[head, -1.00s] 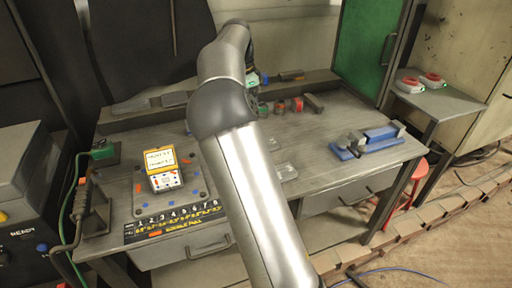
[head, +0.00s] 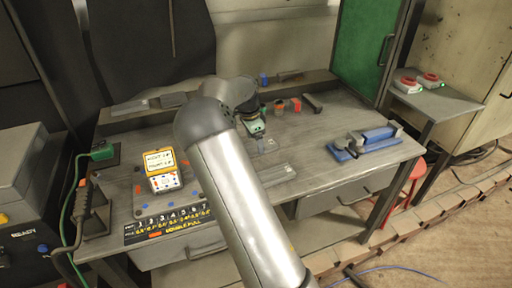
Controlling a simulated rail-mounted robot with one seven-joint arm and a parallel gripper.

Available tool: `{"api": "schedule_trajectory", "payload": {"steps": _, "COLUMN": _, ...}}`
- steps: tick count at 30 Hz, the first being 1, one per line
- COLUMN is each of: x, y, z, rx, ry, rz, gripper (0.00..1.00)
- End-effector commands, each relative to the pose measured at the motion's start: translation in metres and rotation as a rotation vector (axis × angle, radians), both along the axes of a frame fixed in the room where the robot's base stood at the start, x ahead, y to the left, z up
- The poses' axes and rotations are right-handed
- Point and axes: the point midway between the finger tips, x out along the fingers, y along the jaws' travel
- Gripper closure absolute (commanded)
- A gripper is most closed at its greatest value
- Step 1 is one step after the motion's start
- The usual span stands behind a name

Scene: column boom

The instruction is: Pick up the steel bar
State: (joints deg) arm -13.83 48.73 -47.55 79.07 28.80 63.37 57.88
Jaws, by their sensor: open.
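A short dark grey bar (head: 313,102) lies on the workbench (head: 335,128) toward the back, right of centre. I cannot tell for sure which of these is the steel bar. My gripper (head: 266,146) points down over the middle of the bench, behind the flat piece and to the left of the dark bar. It is open and seems empty; its fingertips are small and hard to make out.
Small red and orange parts (head: 295,104) stand left of the dark bar. A blue vise (head: 368,140) sits at the bench's right. A yellow-and-white box (head: 162,170) stands on a plate at left. A red stool (head: 407,185) stands beside the bench. Bench front right is clear.

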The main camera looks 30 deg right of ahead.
Motion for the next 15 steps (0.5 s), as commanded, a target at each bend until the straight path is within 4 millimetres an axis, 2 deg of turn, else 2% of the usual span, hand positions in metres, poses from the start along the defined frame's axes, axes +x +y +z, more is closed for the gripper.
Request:
{"api": "schedule_trajectory", "payload": {"steps": 4, "x": 0.000, "y": -0.002, "z": -0.015, "rx": 0.000, "ry": 0.000, "rz": 0.001, "gripper": 0.24}}
{"api": "schedule_trajectory", "payload": {"steps": 11, "x": 0.000, "y": -0.003, "z": -0.018, "rx": 0.000, "ry": -0.002, "rz": 0.001, "gripper": 0.24}}
{"api": "schedule_trajectory", "payload": {"steps": 12, "x": 0.000, "y": -0.002, "z": -0.018, "rx": 0.000, "ry": -0.002, "rz": 0.001, "gripper": 0.26}}
{"api": "schedule_trajectory", "payload": {"steps": 15, "x": 0.000, "y": -0.002, "z": -0.018, "rx": 0.000, "ry": -0.002, "rz": 0.001, "gripper": 0.54}}
